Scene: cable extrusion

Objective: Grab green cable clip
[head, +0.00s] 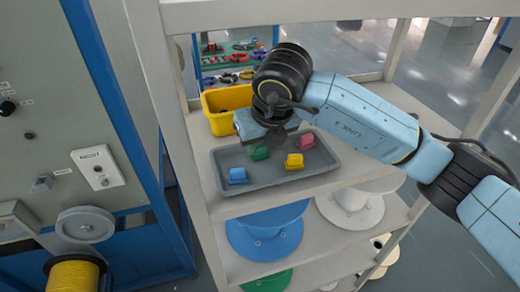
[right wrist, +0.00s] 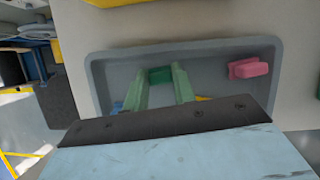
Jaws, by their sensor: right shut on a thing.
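The green cable clip (head: 260,153) is at the back of the grey tray (head: 272,183), partly hidden by my gripper in the head view. In the right wrist view the green clip (right wrist: 160,75) sits between the two fingertips. My right gripper (right wrist: 160,82) reaches down over the tray and is shut on the green clip; it also shows in the head view (head: 264,146). I cannot tell whether the clip is touching the tray floor. My left gripper is not in view.
A blue clip (head: 238,175), a yellow clip (head: 294,161) and a pink clip (head: 307,141) lie in the same tray. A yellow bin (head: 222,107) stands behind it on the shelf. Blue (head: 265,238) and white (head: 350,208) spools stand on the shelf below.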

